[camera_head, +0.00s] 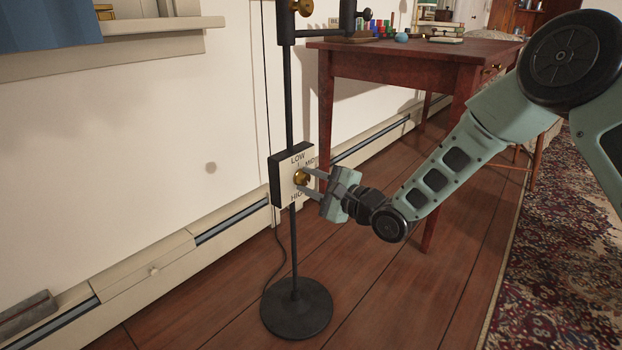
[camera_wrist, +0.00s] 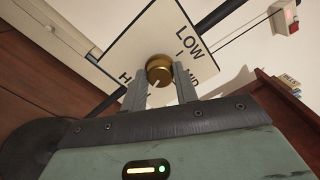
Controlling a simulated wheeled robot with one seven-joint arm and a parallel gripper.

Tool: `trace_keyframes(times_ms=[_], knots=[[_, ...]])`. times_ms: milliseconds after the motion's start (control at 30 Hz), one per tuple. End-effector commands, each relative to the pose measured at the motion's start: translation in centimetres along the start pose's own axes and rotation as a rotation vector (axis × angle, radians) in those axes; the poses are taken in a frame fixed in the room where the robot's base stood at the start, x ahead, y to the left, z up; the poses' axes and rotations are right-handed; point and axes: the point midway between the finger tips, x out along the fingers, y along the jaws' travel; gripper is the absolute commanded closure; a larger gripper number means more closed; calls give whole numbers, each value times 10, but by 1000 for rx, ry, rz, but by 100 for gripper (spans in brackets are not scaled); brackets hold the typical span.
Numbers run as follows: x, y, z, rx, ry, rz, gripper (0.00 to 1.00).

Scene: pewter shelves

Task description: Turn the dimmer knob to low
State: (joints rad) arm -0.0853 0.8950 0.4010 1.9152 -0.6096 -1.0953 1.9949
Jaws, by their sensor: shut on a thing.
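The brass dimmer knob (camera_head: 301,177) sits on the white face of a dark-edged control box (camera_head: 276,181) on a black lamp pole. It also shows in the wrist view (camera_wrist: 159,68). The labels read LOW above, MID to the right and HIGH below, partly covered by a finger. My gripper (camera_head: 309,181) faces the box from the right, its two fingers on either side of the knob and shut on it. The wrist view shows the fingertips (camera_wrist: 160,78) at the knob's two sides. I cannot tell for sure which label the knob points to.
The black pole (camera_head: 290,110) stands on a round base (camera_head: 297,309) on the wooden floor. A red-brown table (camera_head: 400,62) with books and small objects stands behind my arm. A baseboard heater (camera_head: 165,265) runs along the wall. A patterned rug (camera_head: 555,250) lies at right.

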Motion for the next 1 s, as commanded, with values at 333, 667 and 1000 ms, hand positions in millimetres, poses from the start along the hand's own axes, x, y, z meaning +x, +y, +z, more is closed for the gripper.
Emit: trace_keyframes(times_ms=[333,667,1000], knots=[[-1,-2,1,-301,1,3,93],[-1,-1,1,-615,0,3,93],[-1,0,0,-939,-1,4,93]])
